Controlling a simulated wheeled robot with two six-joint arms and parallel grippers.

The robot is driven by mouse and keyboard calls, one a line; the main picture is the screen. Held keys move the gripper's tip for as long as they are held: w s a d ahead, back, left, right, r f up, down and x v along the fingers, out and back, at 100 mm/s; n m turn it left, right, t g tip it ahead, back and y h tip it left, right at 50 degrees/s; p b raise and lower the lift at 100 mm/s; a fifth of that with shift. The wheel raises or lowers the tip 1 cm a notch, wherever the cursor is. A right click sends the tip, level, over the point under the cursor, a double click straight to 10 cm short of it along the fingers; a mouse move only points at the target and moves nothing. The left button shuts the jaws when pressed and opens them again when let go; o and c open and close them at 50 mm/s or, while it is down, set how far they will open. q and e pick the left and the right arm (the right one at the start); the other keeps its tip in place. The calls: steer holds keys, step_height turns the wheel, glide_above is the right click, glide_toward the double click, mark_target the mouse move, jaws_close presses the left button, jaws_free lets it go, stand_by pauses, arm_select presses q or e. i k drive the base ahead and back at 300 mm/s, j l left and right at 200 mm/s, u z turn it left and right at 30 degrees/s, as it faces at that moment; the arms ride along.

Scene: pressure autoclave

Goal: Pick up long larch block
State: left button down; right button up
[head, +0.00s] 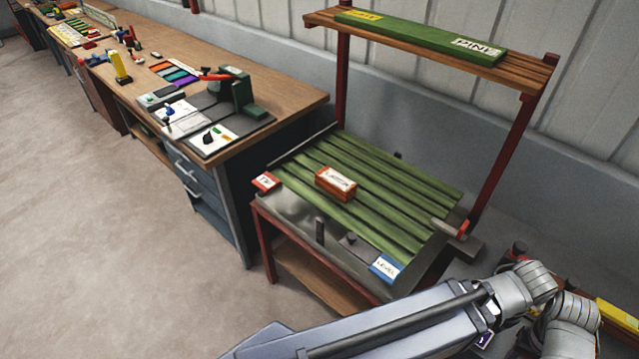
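A short orange-brown block (336,184) with a white label lies on the green slatted top of a low stand. Its label is too small to read for certain, but may say larch. A long green block (420,38) lies on the wooden shelf above, with a yellow label at its left end and a white label at its right end; I cannot read these surely. No block clearly marked as long larch can be made out. A grey arm of mine crosses the lower right, but neither gripper shows.
The slatted stand (400,190) has a red tag (265,181) at left and a blue tag (384,267) at front. Red posts carry the shelf (532,72). A cluttered workbench (290,96) runs along the wall at left. The floor (110,240) at lower left is clear.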

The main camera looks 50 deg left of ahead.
mark_target(343, 189)
steer(key=u, duration=1.7)
steer(key=k+j+z, duration=0.1)
steer(key=j+z, duration=0.25)
steer(key=k+j+z, duration=0.1)
steer(key=z, duration=0.3)
steer(key=k+j+z, duration=0.15)
steer(key=k+z, duration=0.15)
steer(key=z, duration=0.15)
